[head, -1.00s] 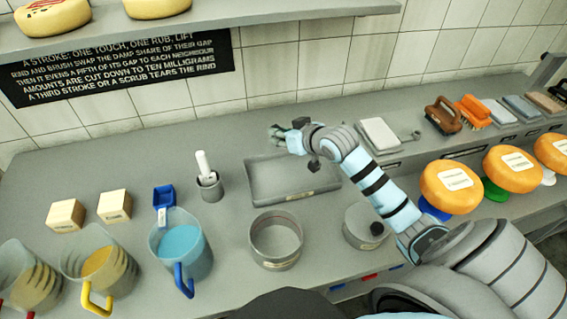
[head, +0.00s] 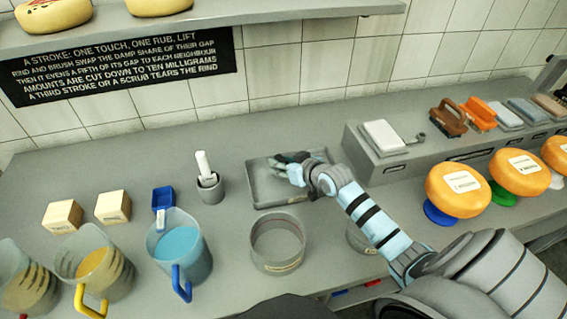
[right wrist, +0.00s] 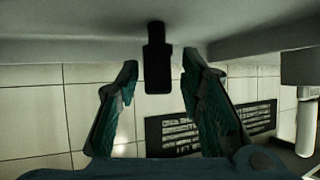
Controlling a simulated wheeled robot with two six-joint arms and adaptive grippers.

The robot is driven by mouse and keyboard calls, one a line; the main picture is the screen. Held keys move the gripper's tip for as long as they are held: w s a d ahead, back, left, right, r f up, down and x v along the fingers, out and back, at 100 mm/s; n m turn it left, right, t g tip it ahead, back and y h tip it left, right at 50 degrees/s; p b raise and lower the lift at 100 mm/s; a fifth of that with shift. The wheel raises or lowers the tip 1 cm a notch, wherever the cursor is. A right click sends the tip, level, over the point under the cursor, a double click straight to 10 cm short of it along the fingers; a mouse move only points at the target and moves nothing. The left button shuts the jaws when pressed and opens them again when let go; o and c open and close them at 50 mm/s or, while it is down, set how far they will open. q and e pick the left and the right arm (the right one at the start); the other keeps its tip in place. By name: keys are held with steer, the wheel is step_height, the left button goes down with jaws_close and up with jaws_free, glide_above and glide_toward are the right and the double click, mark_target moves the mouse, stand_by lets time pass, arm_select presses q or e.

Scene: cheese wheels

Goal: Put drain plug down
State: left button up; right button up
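My right gripper (head: 288,160) is low over the grey rectangular tray (head: 262,195) at the middle of the bench. In the right wrist view its two fingers (right wrist: 160,82) are spread. A black stepped piece, apparently the drain plug (right wrist: 155,65), shows between them with a gap on each side. Its narrower end is toward the grey surface at the top of that view. I cannot tell whether it touches that surface. In the head view the plug cannot be made out among the fingers. My left gripper is not in view.
A round grey sieve-like ring (head: 277,262) stands in front of the tray, and a grey pot with a white stick (head: 208,181) stands to its left. Jugs (head: 180,250) and wooden blocks (head: 63,215) are farther left. A raised ledge with a white scale (head: 383,137) and brushes is at right.

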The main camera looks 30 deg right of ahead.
steer(key=shift+r, duration=0.25)
steer(key=p+v, duration=0.4)
steer(key=v, duration=0.8)
steer(key=shift+f, duration=0.1)
